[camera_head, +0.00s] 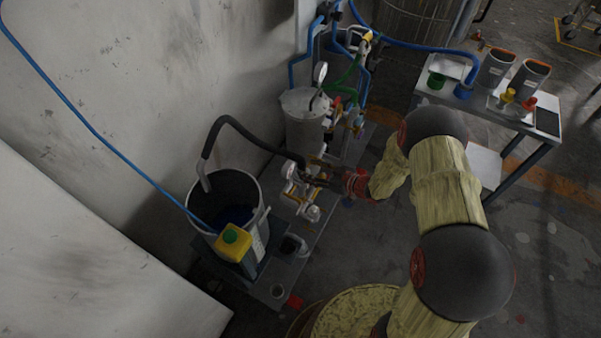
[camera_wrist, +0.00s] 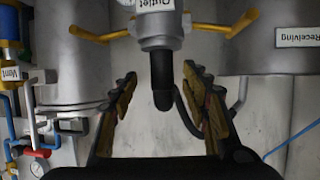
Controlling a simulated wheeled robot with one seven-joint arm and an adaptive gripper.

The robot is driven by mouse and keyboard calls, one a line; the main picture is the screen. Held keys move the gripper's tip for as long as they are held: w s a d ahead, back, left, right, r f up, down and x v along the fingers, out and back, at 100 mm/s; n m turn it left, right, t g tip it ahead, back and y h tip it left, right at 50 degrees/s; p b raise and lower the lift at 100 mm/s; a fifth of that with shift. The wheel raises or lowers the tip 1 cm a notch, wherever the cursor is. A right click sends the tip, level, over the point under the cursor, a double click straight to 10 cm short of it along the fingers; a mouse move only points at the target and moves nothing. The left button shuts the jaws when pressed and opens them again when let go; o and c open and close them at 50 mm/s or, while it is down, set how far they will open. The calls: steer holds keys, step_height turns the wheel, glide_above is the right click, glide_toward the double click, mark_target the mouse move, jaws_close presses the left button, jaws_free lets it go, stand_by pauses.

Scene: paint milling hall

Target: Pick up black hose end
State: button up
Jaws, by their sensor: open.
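The black hose (camera_head: 262,141) arches from the open bucket (camera_head: 252,190) to the valve assembly beside my gripper in the head view. In the wrist view a black hose end (camera_wrist: 162,98) shows directly below the grey fitting labelled Outlet (camera_wrist: 158,30); whether it is seated on the fitting I cannot tell. My gripper (camera_wrist: 159,74) is open, with one finger on each side of the black end and visible gaps. In the head view my gripper (camera_head: 322,180) is at the valve assembly, partly hidden among dark parts.
A grey tank (camera_head: 305,118), gauges and blue pipes crowd the skid. A thin dark curved line (camera_wrist: 184,117) passes near the right finger. A table (camera_head: 493,110) with cups stands at right.

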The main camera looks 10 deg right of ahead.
mark_target(305, 168)
steer(key=b+x, duration=0.1)
steer(key=x, duration=0.2)
steer(key=shift+a+f, duration=0.25)
steer(key=shift+a, duration=0.2)
steer(key=shift+w+a+f+b, duration=0.1)
steer(key=shift+w+a+b, duration=0.15)
steer(key=shift+w+b, duration=0.1)
steer(key=shift+c, duration=0.8)
jaws_close()
